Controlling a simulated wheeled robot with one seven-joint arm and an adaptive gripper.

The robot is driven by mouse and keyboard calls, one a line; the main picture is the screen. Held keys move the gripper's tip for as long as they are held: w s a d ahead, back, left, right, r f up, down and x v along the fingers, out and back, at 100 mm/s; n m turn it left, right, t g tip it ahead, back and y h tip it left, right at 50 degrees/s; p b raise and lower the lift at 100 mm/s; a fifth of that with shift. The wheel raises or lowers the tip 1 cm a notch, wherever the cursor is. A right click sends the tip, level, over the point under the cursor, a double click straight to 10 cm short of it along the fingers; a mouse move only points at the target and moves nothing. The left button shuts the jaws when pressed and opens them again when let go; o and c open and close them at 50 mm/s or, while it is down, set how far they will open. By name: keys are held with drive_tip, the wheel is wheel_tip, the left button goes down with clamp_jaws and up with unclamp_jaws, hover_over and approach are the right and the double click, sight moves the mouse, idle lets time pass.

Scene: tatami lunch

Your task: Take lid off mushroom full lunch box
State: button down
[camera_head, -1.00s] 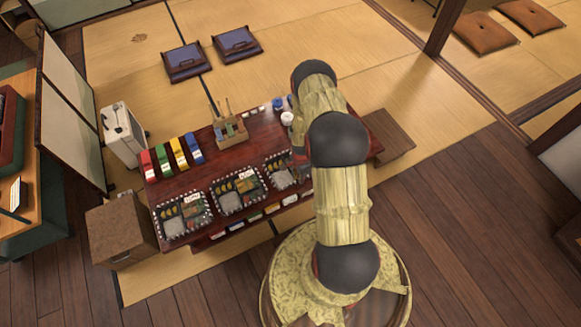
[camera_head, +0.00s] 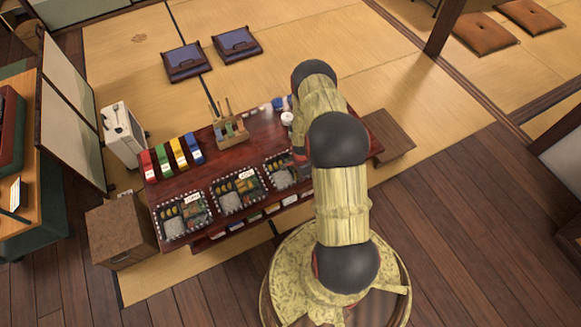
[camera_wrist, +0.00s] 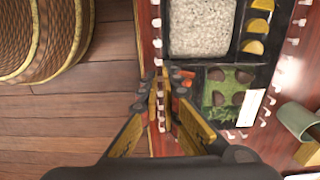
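A lunch box with brown, mushroom-like round pieces on green (camera_wrist: 232,87) fills the upper right of the wrist view. It also holds white rice and yellow half-rounds, and a white label lies over it. In the head view, my arm partly covers the rightmost lunch box (camera_head: 277,163) on the table. I cannot make out a separate lid on it. My gripper (camera_wrist: 163,84) is at the left edge of the box in the wrist view. Its fingertips are close together with a narrow gap at the edge; whether they hold it is unclear. My arm hides the gripper in the head view.
The dark red table (camera_head: 177,186) bears two more lunch boxes (camera_head: 183,217) (camera_head: 238,200) to the left. Several coloured packs (camera_head: 179,152) and a wooden holder (camera_head: 231,130) stand behind. A green cylinder (camera_wrist: 298,121) is at the right in the wrist view. A brown cabinet (camera_head: 120,230) stands left.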

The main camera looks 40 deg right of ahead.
drive_tip(key=shift+r, duration=0.1)
drive_tip(key=shift+r+p, duration=1.6)
drive_tip(key=shift+r, duration=0.8)
